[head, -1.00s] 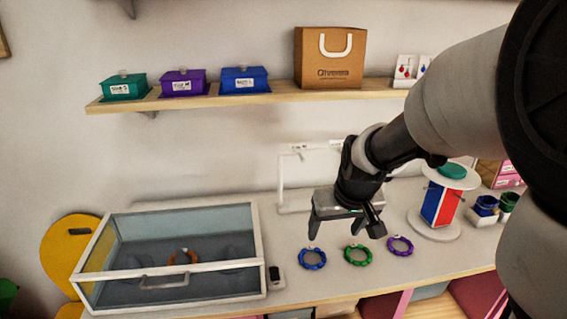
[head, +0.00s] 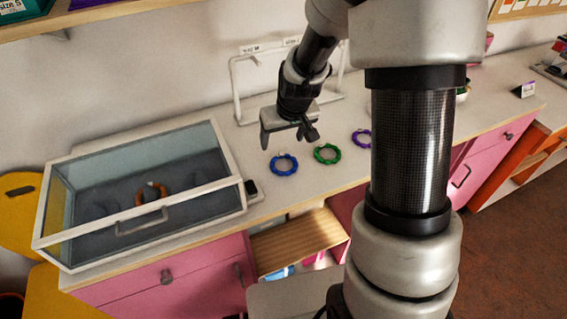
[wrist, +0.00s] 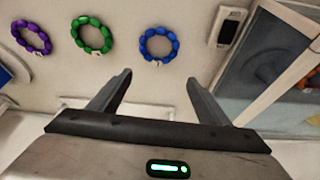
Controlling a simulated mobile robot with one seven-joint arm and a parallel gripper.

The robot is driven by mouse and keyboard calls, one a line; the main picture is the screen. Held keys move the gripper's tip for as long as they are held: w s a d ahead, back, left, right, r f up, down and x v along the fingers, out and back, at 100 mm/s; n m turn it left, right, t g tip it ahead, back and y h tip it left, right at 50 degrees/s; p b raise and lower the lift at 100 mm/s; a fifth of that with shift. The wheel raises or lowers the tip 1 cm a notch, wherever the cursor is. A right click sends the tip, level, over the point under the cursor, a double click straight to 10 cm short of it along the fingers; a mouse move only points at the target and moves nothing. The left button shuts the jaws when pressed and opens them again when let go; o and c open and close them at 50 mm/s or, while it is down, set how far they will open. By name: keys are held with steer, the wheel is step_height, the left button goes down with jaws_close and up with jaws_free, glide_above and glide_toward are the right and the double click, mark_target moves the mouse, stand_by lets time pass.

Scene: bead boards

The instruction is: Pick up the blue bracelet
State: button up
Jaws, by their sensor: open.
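The blue bracelet (head: 284,165) is a ring of blue beads lying flat on the pale counter. It also shows in the wrist view (wrist: 158,33), upper middle, beyond the fingertips. My gripper (head: 289,139) is open and empty, above the counter just behind the blue bracelet in the head view. In the wrist view the two fingers of my gripper (wrist: 158,78) are spread apart, with bare counter between them. The green bracelet (head: 327,153) lies to the right of the blue one, and the purple bracelet (head: 362,138) is partly hidden behind my arm.
A glass-topped case (head: 66,250) with an orange bracelet (head: 150,194) inside stands at the left. A small dark device (head: 252,188) lies between the case and the blue bracelet. A white rack (head: 236,87) stands behind my gripper. An open drawer (head: 300,243) is below.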

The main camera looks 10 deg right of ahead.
glide_toward(280, 154)
steer(key=shift+w+a+f, duration=0.15)
steer(key=shift+a+f, duration=0.1)
steer(key=shift+f, duration=0.35)
steer(key=shift+w+a+f, duration=0.15)
steer(key=shift+a+f, duration=0.05)
steer(key=shift+f, duration=0.4)
steer(key=shift+d+p+x, duration=0.2)
steer(key=shift+x, duration=1.15)
steer(key=shift+d+p+x, duration=0.2)
steer(key=shift+x, duration=1.1)
steer(key=shift+w, duration=0.1)
steer(key=c, duration=1.1)
